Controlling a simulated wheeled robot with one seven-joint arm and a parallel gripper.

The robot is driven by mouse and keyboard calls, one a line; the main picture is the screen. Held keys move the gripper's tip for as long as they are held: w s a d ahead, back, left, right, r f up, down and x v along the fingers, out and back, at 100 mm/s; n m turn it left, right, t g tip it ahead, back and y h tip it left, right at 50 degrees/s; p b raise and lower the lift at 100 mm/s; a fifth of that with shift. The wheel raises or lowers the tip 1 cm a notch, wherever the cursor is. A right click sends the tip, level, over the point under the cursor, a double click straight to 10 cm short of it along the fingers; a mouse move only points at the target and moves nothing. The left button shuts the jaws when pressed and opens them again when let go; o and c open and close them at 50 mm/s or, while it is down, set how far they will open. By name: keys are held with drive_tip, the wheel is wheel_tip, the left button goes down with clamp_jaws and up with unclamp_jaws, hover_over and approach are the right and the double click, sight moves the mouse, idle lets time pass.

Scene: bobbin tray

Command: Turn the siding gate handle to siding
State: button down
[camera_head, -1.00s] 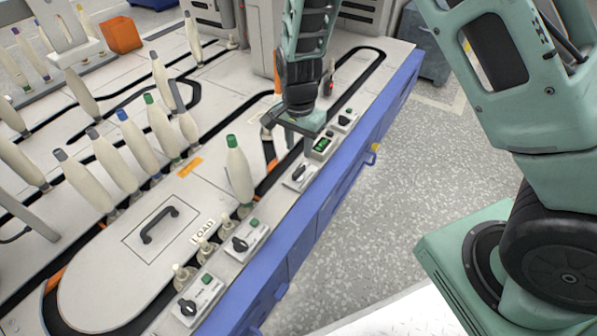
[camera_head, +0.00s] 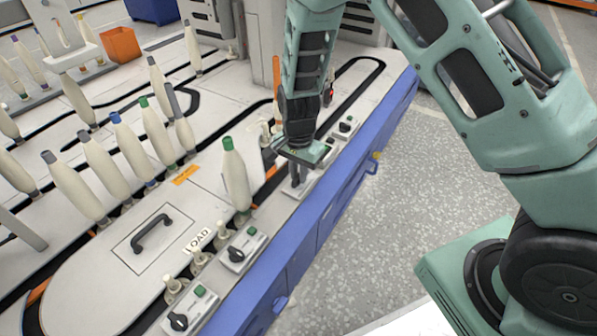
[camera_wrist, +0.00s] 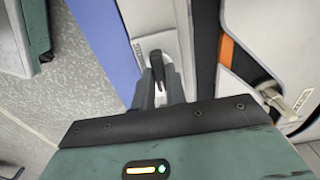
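The siding gate handle (camera_wrist: 157,68) is a small black lever on a pale plate (camera_wrist: 158,45), whose printed label is only partly legible. In the wrist view it points between the two grey fingers of my gripper (camera_wrist: 161,88). The fingers stand apart on either side of the lever, and I cannot tell whether they touch it. In the head view my gripper (camera_head: 298,174) points down over the plate on the machine's front edge, and its fingers hide the handle.
Other control plates with black knobs and green buttons, such as one (camera_head: 243,248) nearer me, line the front edge. A green-topped bobbin (camera_head: 236,175) stands close left of my gripper. The blue front panel (camera_head: 330,205) drops to open floor at right.

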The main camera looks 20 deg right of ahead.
drive_tip(key=shift+r+n+p, duration=0.15)
drive_tip(key=shift+n+p, duration=0.15)
drive_tip(key=shift+p, duration=0.2)
drive_tip(key=shift+r+n+p, duration=0.1)
drive_tip(key=shift+n+p, duration=0.5)
drive_tip(key=shift+p, duration=0.2)
drive_tip(key=n+p, duration=0.3)
drive_tip(key=p, duration=0.1)
drive_tip(key=n+p, duration=0.3)
drive_tip(key=n, duration=0.1)
drive_tip(key=shift+a, duration=0.15)
drive_tip(key=shift+f+n+p, duration=0.2)
drive_tip(key=shift+n+p, duration=0.9)
drive_tip(key=shift+n, duration=0.4)
drive_tip(key=c, duration=1.4)
unclamp_jaws()
drive_tip(key=shift+c, duration=0.2)
